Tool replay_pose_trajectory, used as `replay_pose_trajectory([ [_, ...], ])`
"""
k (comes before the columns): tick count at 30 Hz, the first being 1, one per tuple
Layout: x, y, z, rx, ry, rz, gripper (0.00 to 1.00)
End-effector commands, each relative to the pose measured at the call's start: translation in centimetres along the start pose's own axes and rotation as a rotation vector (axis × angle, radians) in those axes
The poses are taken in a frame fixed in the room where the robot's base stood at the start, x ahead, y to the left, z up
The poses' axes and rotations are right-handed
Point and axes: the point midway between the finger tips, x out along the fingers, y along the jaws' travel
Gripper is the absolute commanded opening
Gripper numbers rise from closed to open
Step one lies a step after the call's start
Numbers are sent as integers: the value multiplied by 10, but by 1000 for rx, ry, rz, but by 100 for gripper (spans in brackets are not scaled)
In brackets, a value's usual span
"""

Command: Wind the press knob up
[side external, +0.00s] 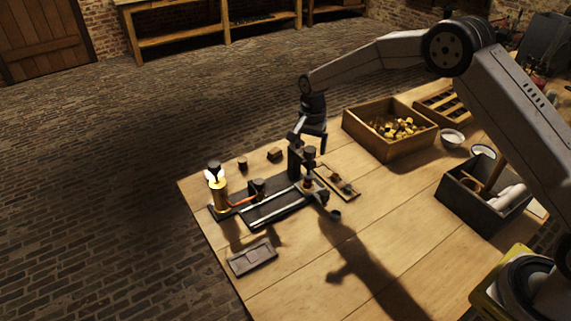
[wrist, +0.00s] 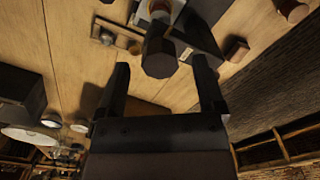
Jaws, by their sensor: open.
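The press stands on a dark base (side external: 272,209) on the wooden bench. Its dark round knob (side external: 310,152) tops a short spindle beside the dark upright (side external: 294,162). In the wrist view the knob (wrist: 159,54) shows as a dark cylinder in the gap between my fingertips. My gripper (side external: 311,141) is open, pointing down just above the knob, with nothing gripped. In the wrist view its two fingers (wrist: 163,72) are spread apart on either side of the knob. I cannot tell whether the fingertips reach down to the knob's height.
A glowing brass lamp (side external: 220,192) stands left of the press. A small wooden tray (side external: 338,181) lies right of it, a dark flat tray (side external: 252,258) in front. A wooden crate of brass pieces (side external: 377,135) and a dark box (side external: 466,205) stand further right. The front bench is mostly clear.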

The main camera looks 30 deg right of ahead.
Motion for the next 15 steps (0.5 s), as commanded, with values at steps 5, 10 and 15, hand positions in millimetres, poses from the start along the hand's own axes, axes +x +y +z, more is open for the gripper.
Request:
replay_pose_trajectory([
  [5, 13, 0, 0, 0, 0, -1, 87],
  [10, 16, 0, 0, 0, 0, -2, 87],
  [15, 15, 0, 0, 0, 0, -2, 87],
])
